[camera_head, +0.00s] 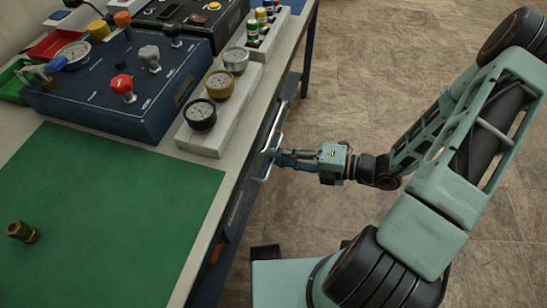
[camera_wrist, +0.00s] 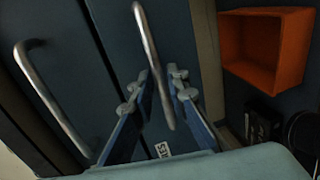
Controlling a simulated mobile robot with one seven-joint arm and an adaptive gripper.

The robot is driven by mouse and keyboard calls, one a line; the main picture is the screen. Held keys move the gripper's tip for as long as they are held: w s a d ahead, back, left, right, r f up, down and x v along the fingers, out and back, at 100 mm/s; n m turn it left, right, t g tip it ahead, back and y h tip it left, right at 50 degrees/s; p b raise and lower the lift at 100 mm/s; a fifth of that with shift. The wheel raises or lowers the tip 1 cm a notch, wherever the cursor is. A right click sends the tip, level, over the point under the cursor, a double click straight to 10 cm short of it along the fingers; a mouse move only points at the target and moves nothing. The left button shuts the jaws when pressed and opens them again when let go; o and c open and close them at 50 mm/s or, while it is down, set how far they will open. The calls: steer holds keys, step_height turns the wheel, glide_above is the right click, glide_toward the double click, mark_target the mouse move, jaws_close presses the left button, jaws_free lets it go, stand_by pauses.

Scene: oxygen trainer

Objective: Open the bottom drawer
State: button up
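In the wrist view, two drawer fronts (camera_wrist: 103,75) are dark blue panels, each with a metal bar handle. One handle (camera_wrist: 52,97) is at the left, away from my fingers. The other handle (camera_wrist: 150,50) runs between the two blue fingers of my gripper (camera_wrist: 156,88). The fingers look spread apart, one on each side of this bar; I cannot tell if either touches it. In the head view, my gripper (camera_head: 280,158) is at a bar handle (camera_head: 268,160) on the bench's right side. The drawers look shut. I cannot tell which is the bottom one.
An orange open box (camera_wrist: 265,48) is beside the drawer fronts in the wrist view. The bench top holds a green mat (camera_head: 110,215), a brass fitting (camera_head: 22,232), a blue panel box (camera_head: 115,85) and gauges (camera_head: 200,114). The tiled floor (camera_head: 385,50) right of the bench is clear.

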steer(key=shift+w+a+f, duration=0.1)
steer(key=shift+w+a, duration=0.05)
steer(key=shift+a, duration=0.4)
jaws_close()
steer(key=shift+d, duration=0.15)
